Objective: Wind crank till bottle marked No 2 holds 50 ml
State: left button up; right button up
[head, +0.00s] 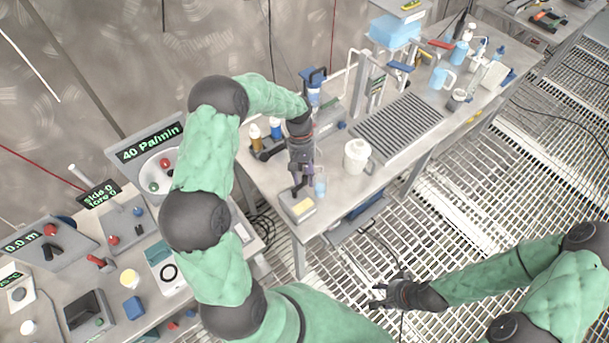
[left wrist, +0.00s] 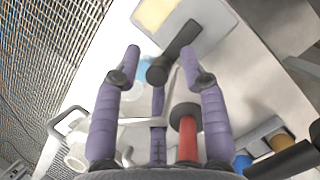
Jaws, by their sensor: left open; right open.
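My left gripper (head: 303,186) is open over the table, just above a small grey box with a yellow panel (head: 299,207). In the left wrist view its purple fingers (left wrist: 162,60) stand apart on either side of a dark knob on a dark bar (left wrist: 178,48), which looks like the crank. I cannot tell if they touch it. A light-blue bottle (head: 320,187) stands just right of the gripper and is partly hidden in the left wrist view (left wrist: 147,72). No bottle marking or liquid level is readable. My right gripper (head: 388,293) is open and empty above the floor grating.
A red cylinder with a dark disc (left wrist: 187,135) lies near my left palm. Brown (head: 255,132) and blue-capped (head: 276,128) bottles stand behind the gripper. A white jug (head: 357,155) and ribbed grey rack (head: 401,126) are to the right. An instrument bench (head: 130,255) is at left.

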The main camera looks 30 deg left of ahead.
pick_arm(q)
grip_shut()
jog(key=shift+s+d+m+g, duration=0.15)
jog(key=shift+d+m+g, duration=0.2)
jog(key=shift+m, duration=0.45)
grip_release()
jog(key=shift+a+r, duration=0.1)
jog(key=v, duration=1.1)
jog(key=shift+r, duration=0.45)
